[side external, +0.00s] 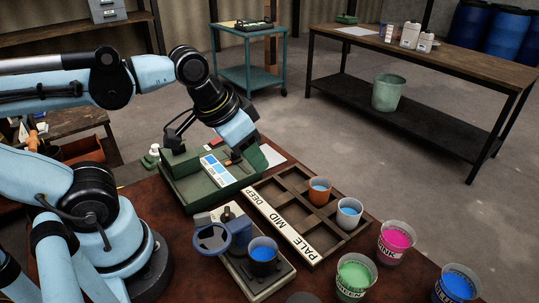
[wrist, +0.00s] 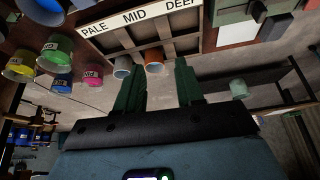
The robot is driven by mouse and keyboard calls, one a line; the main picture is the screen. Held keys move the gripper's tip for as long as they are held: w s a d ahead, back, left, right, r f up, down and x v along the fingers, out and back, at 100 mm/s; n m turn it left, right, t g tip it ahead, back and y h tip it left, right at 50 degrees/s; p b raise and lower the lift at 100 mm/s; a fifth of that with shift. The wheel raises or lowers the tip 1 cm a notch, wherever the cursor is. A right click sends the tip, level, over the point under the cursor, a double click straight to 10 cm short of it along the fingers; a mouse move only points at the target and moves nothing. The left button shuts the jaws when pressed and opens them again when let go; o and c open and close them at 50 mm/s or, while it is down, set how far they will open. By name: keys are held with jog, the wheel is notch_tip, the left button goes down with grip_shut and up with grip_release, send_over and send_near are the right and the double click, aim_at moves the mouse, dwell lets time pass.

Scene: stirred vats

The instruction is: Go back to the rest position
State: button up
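My gripper (side external: 236,158) is over the green case (side external: 185,188) at the back of the table, close to the white and blue colour strip (side external: 217,168). In the wrist view its two green fingers (wrist: 158,88) are apart, with nothing held between them. A wooden tray (side external: 262,208) marked PALE, MID and DEEP stands to its right. An orange cup (side external: 319,184) and a grey cup (side external: 349,206), both with blue liquid, stand in the tray's right-hand compartments. A dark cup (side external: 263,262) with blue liquid sits on the device with a blue ring (side external: 212,238).
Pink (side external: 392,250), green (side external: 353,284) and blue (side external: 456,290) labelled vats stand at the table's front right. A white sheet (side external: 271,156) lies behind the tray. A teal cart (side external: 250,65) and a long bench (side external: 430,60) stand beyond open floor.

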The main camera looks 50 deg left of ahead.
jog(key=w+a+f+t, duration=0.1)
jog(key=w+a+f+n+t, duration=0.1)
jog(key=shift+w+a+y, duration=0.3)
jog(key=shift+w, duration=0.05)
jog(key=shift+a, duration=0.1)
